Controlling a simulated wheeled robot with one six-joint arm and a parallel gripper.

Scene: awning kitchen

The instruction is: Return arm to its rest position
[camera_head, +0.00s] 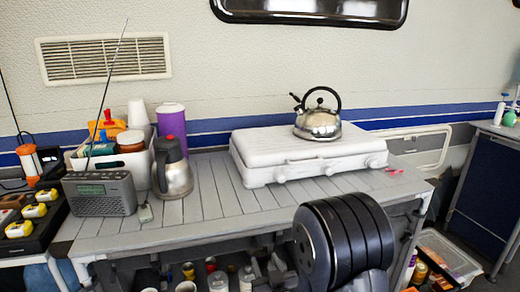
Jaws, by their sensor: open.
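A dark ribbed round part of my own arm (343,240) fills the lower middle right of the head view, in front of the table's front edge. It hides part of the table front and the space below. My gripper cannot be made out in this view. The slatted grey table (215,205) stands ahead of me.
On the table are a white stove case (300,155) with a steel kettle (318,122), a steel jug (173,168), a grey radio (100,193) and a white bin (130,160). A clear crate (450,255) stands at lower right. The table's front middle is clear.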

